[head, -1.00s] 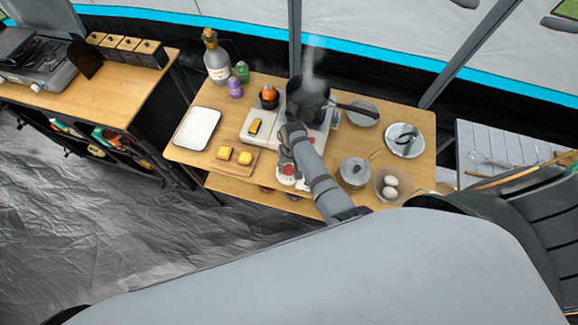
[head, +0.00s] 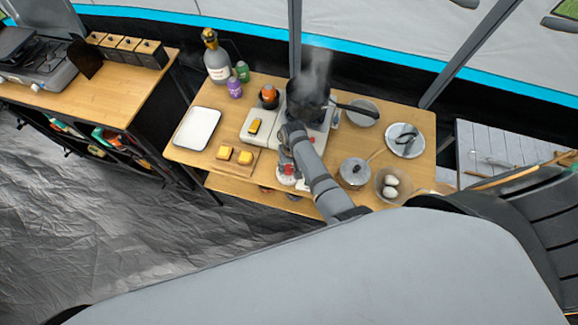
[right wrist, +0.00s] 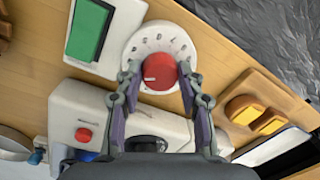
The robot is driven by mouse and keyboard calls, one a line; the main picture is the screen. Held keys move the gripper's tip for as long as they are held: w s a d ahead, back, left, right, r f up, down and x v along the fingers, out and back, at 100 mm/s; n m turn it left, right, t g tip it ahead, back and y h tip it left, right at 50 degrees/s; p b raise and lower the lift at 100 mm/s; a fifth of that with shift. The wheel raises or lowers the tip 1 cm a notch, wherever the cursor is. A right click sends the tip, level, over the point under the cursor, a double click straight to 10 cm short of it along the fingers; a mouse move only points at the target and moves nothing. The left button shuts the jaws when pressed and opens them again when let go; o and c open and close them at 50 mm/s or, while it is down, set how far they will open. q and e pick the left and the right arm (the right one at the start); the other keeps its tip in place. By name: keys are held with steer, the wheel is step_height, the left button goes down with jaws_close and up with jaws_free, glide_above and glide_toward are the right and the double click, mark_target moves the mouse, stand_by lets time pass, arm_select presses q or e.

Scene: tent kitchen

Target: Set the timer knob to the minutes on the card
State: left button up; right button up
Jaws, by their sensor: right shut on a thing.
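The timer is a white round dial (right wrist: 138,42) with dark marks around a red knob (right wrist: 160,72) in the right wrist view. A pale line shows on the knob's left side. The timer also shows near the table's front edge in the head view (head: 287,180). My right gripper (right wrist: 158,76) is shut on the red knob, one finger on each side. In the head view my right arm partly covers the timer. A white-edged green panel (right wrist: 88,30) lies beside the dial; I cannot tell whether it is the card, and no number is readable. My left gripper is out of view.
A white stove (head: 254,138) with a steaming dark pot (head: 308,100) stands behind the timer. A board (head: 236,163) with yellow blocks is to its left.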

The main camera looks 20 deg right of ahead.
mark_target(290, 168)
steer(key=o, duration=1.2)
steer(key=shift+c, duration=0.2)
steer(key=r, duration=0.7)
steer(key=shift+d+r, duration=0.25)
steer(key=shift+r, duration=0.05)
